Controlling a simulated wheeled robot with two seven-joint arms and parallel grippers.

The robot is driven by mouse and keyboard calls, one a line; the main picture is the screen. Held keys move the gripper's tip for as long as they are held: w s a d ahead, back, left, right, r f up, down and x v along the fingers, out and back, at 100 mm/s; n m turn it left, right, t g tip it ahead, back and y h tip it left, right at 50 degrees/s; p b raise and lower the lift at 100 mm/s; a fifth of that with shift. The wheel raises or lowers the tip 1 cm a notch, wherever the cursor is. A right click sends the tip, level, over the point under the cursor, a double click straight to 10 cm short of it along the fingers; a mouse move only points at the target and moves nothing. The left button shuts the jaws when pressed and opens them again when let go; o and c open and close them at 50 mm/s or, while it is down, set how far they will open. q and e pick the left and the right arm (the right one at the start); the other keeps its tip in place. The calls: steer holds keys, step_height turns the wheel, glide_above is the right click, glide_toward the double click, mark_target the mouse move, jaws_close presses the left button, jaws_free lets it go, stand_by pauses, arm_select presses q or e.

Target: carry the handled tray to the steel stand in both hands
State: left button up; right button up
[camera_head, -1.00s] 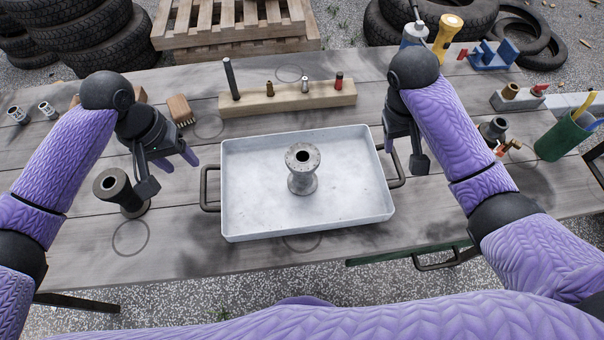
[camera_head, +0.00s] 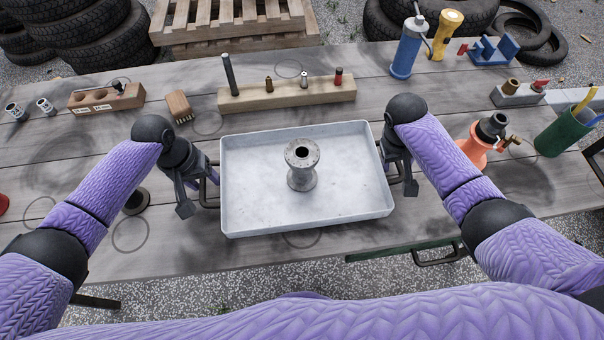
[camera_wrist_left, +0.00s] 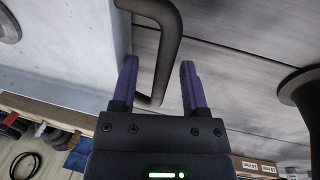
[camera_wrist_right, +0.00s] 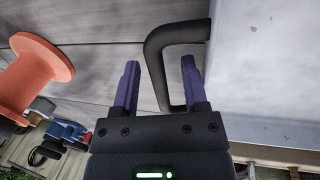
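The handled tray (camera_head: 245,215), pale grey and shallow, sits on the wooden table. A grey flanged metal spool (camera_head: 302,165) stands upright in it. My left gripper (camera_head: 203,190) is at the tray's left handle; in the left wrist view its open fingers (camera_wrist_left: 160,88) stand either side of the dark handle bar (camera_wrist_left: 165,45). My right gripper (camera_head: 402,172) is at the right handle; in the right wrist view its open fingers (camera_wrist_right: 159,85) straddle that handle (camera_wrist_right: 155,60). Both show gaps to the bars. I cannot identify a steel stand in view.
A wooden block with pegs (camera_head: 290,93) lies behind the tray. An orange spool (camera_head: 475,148) and green cup (camera_head: 562,135) are at right. A dark spool, partly hidden by my left arm, shows in the left wrist view (camera_wrist_left: 300,90). The table's front edge is near the tray.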

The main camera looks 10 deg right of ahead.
arm_select(q)
jaws_close()
arm_select(e)
jaws_close()
stand_by(0.9)
